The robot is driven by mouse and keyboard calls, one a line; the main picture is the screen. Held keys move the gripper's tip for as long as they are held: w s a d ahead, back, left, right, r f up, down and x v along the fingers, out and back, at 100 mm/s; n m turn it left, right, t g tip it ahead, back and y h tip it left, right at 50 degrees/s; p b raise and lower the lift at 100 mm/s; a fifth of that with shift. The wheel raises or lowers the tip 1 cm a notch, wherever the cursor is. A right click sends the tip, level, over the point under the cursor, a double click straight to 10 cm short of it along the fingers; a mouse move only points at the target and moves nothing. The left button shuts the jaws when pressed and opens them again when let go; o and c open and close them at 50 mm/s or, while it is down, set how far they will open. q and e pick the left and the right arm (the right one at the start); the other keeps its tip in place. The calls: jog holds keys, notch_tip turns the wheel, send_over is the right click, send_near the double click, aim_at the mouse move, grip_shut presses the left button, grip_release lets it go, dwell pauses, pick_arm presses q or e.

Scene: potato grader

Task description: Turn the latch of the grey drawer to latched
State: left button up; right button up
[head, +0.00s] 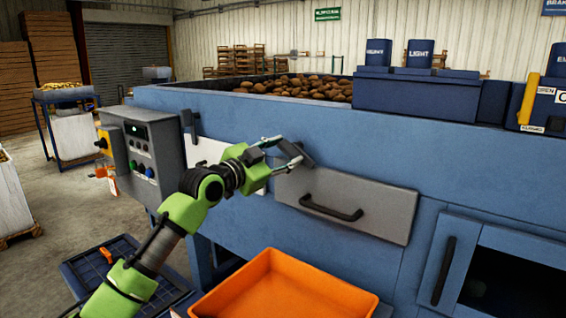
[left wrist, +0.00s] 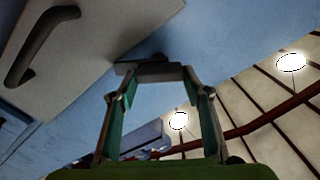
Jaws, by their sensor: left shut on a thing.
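The grey drawer (head: 375,205) is in the front of the blue grader, flush with the panel, with a black bar handle (head: 331,211). Its dark grey latch (head: 303,154) sits on the blue panel at the drawer's upper left corner and slants down to the right. My left gripper (head: 287,157) is shut on the latch, its fingers partly covering it. In the left wrist view the latch (left wrist: 150,70) lies between the fingertips (left wrist: 155,88), and the drawer (left wrist: 105,20) is at the upper left. My right gripper is out of view.
An orange tray (head: 290,285) is below the drawer. A grey control box (head: 140,150) with buttons is at the left. A blue door (head: 445,262) with a window is at the lower right. Potatoes (head: 300,88) fill the top of the grader.

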pick_arm(q)
jog(key=shift+f+m, duration=0.1)
jog(key=shift+m, duration=0.9)
jog(key=m, duration=0.2)
jog(key=shift+m, duration=0.3)
jog(key=m+p, duration=0.1)
jog(key=m, duration=0.1)
jog(key=shift+m, duration=0.4)
jog(key=m+p, duration=0.2)
jog(key=shift+m, duration=0.9)
jog(key=shift+f+p, duration=0.15)
jog(key=shift+p, duration=0.2)
jog(key=o, duration=1.6)
